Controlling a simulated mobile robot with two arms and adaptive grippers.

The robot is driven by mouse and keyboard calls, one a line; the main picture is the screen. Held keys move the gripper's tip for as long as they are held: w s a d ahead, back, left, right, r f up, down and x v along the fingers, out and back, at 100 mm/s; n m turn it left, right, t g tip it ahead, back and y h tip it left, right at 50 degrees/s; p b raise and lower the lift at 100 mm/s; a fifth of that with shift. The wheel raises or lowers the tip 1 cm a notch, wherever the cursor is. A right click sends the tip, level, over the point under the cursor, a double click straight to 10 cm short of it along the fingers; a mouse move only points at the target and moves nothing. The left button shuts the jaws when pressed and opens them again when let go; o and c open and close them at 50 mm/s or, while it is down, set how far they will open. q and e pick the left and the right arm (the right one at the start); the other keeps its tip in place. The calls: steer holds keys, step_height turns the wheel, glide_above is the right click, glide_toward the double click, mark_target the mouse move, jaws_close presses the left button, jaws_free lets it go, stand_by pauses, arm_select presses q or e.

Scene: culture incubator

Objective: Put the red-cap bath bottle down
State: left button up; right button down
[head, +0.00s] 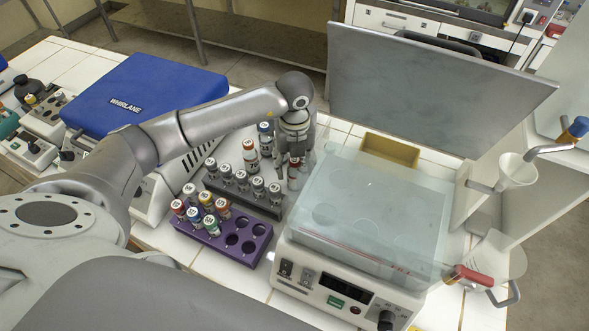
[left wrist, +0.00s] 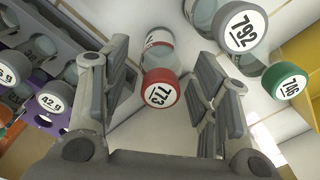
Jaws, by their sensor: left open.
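The red-cap bath bottle (left wrist: 162,88), its cap marked 773, stands on the white tiled bench between the fingers of my left gripper (left wrist: 163,100). The fingers are open, with a gap showing on both sides of the cap. In the head view the left gripper (head: 293,158) points down over the bottle, behind the bath and right of the dark rack. Only a little of the red-cap bottle (head: 294,163) shows there; the fingers hide the rest. My right gripper is not in view.
The bath (head: 330,290) has a clear cover. Close by are a dark rack (head: 262,207) of grey-cap bottles and a purple rack (head: 243,252) of coloured caps. Bottle 792 (left wrist: 242,30) and a green-cap bottle (left wrist: 284,80) stand close to the right finger. A yellow tray (head: 390,150) lies behind.

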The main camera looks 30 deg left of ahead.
arm_select(q)
step_height(320, 180, up, 9)
steer(key=shift+r+b, duration=0.1)
steer(key=shift+b, duration=1.05)
steer(key=shift+r, duration=0.25)
steer(key=shift+f, duration=0.1)
